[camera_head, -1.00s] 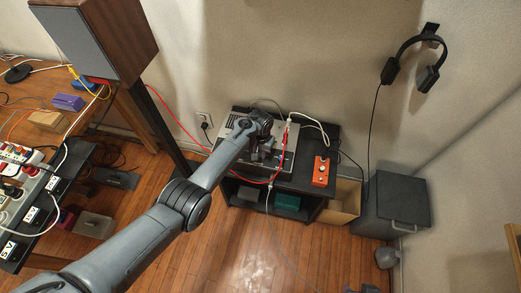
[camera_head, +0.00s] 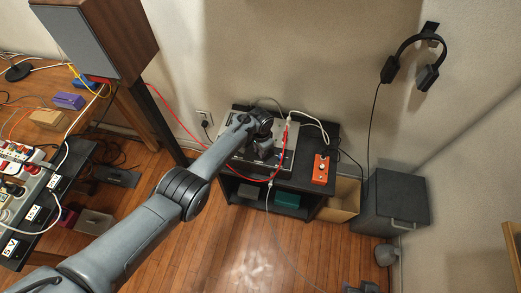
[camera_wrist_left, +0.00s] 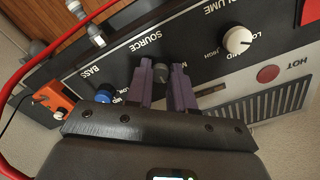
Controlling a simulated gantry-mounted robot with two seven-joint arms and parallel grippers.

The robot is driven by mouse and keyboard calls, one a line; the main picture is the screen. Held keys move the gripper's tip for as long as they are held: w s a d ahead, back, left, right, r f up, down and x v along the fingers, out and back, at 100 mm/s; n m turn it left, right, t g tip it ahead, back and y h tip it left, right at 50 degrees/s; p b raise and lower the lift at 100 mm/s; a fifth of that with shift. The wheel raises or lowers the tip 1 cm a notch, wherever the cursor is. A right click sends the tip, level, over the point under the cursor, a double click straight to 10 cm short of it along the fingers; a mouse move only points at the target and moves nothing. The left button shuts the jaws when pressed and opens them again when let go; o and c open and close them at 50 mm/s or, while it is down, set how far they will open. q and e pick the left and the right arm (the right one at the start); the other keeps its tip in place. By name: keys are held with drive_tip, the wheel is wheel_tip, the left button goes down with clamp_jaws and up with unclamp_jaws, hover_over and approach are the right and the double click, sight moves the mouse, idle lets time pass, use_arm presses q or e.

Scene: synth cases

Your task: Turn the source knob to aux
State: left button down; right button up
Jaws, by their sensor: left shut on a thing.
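The source knob (camera_wrist_left: 161,73) is a small dark grey knob on the black front panel of an amplifier (camera_wrist_left: 205,60), under the white word SOURCE. My left gripper (camera_wrist_left: 163,80) has its purple fingers on either side of this knob and is shut on it. The knob's pointer and the aux mark cannot be made out, as the fingers hide part of the dial. In the head view the amplifier (camera_head: 287,157) sits on a black stand, and my left gripper (camera_head: 263,150) is at its front, with the arm covering much of it.
A blue bass knob (camera_wrist_left: 104,95) and a white knob (camera_wrist_left: 237,40) flank the held one. A red cable (camera_wrist_left: 50,48) and grey plugs (camera_wrist_left: 94,32) lie close by. An orange box (camera_head: 321,169) is on the stand. A dark grey shape (camera_head: 362,287), possibly my right gripper, shows at the bottom edge.

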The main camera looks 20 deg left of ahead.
use_arm(q)
drive_tip(key=c, duration=1)
unclamp_jaws()
drive_tip(key=shift+r+p, duration=2.95)
drive_tip(key=shift+r, duration=2.4)
